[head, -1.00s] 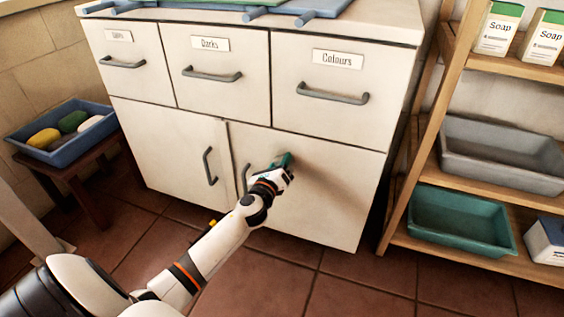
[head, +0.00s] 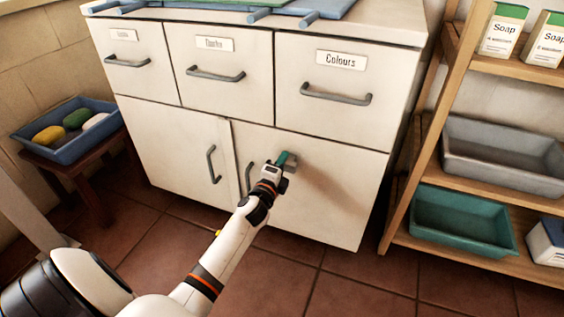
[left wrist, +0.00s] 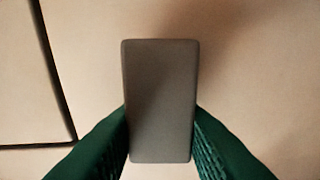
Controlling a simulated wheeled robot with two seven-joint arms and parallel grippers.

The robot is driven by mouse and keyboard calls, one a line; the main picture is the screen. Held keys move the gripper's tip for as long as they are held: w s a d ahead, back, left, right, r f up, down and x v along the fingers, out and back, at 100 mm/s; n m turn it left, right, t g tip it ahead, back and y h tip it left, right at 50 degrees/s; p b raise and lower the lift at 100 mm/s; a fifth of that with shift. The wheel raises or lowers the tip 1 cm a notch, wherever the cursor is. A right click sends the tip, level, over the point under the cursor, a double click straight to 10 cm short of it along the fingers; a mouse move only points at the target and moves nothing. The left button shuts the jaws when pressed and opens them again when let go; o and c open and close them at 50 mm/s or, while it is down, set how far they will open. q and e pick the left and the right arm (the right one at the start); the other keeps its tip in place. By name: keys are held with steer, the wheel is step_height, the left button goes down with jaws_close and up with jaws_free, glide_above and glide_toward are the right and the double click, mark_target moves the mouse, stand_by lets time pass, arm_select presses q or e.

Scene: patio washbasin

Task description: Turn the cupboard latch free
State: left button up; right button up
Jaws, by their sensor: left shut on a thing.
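The cupboard latch (left wrist: 160,100) is a plain grey block on the pale right-hand door (head: 325,200) below the drawers. In the left wrist view it stands upright between my two green fingers, which touch its sides. My left gripper (head: 284,163) is shut on the latch, against the door's upper left part. In the head view only a small grey part of the latch (head: 291,166) shows beside a green finger. Both cupboard doors look closed. My right gripper is out of view.
A dark bar handle (head: 249,177) is just left of my gripper, with another handle (head: 213,164) on the left door. Three labelled drawers are above. A wooden shelf rack (head: 425,140) stands close on the right, and a low stool (head: 75,172) with a blue tray (head: 65,150) on the left.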

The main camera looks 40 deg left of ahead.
arm_select(q)
steer(key=shift+f+n, duration=0.1)
steer(key=shift+n, duration=0.5)
steer(key=o, duration=1)
